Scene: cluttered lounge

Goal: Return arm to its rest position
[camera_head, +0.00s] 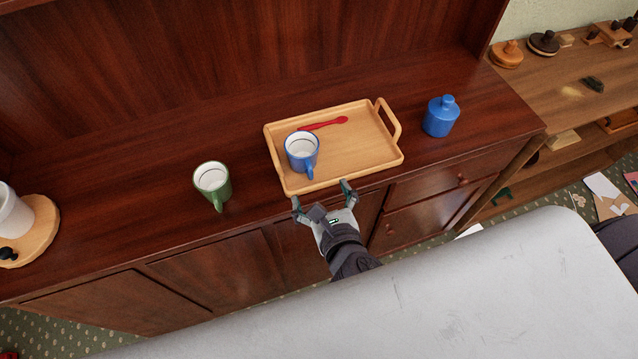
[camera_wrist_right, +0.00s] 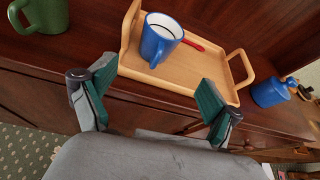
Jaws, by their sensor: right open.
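My right gripper (camera_head: 324,198) is open and empty at the front edge of the dark wooden cabinet, just in front of the wooden tray (camera_head: 362,153). In the right wrist view its two green-padded fingers (camera_wrist_right: 156,92) are spread apart with nothing between them. A blue mug (camera_head: 301,153) stands upright on the left part of the tray; it also shows in the right wrist view (camera_wrist_right: 158,42). A red spoon (camera_head: 324,124) lies on the tray behind the mug. My left gripper is not in view.
A green mug (camera_head: 212,184) stands left of the tray, and a blue bottle (camera_head: 440,116) stands right of it. A round wooden board (camera_head: 42,232) with a white container is at far left. A pale grey surface (camera_head: 480,300) fills the foreground. A cluttered shelf (camera_head: 560,90) is at right.

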